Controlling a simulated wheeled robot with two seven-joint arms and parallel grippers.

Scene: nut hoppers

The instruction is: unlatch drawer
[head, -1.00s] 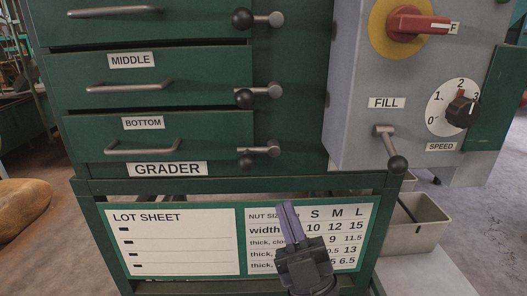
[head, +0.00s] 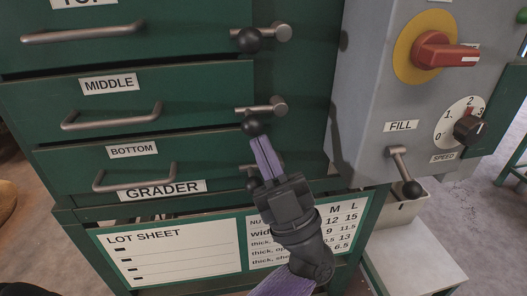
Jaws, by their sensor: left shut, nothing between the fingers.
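The green grader cabinet has stacked drawers with bar handles: the middle drawer (head: 200,100) and the bottom drawer (head: 215,160), with a top one above. Beside their right edge sit metal latches with dark ball knobs: the top latch (head: 270,34), the middle latch (head: 266,108) and the bottom latch (head: 252,184). The top and middle latches lie sideways, knobs to the left over the drawer edge. My left gripper (head: 257,140) is shut and empty, its fingertips just below the middle latch's knob; I cannot tell whether they touch. It hides most of the bottom latch. My right gripper is out of view.
A grey control box (head: 370,90) juts out at right, with a red switch (head: 447,54), a speed dial (head: 468,130) and a fill lever (head: 404,172). A bin (head: 400,212) stands below it. The lot sheet (head: 168,252) is beneath the drawers.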

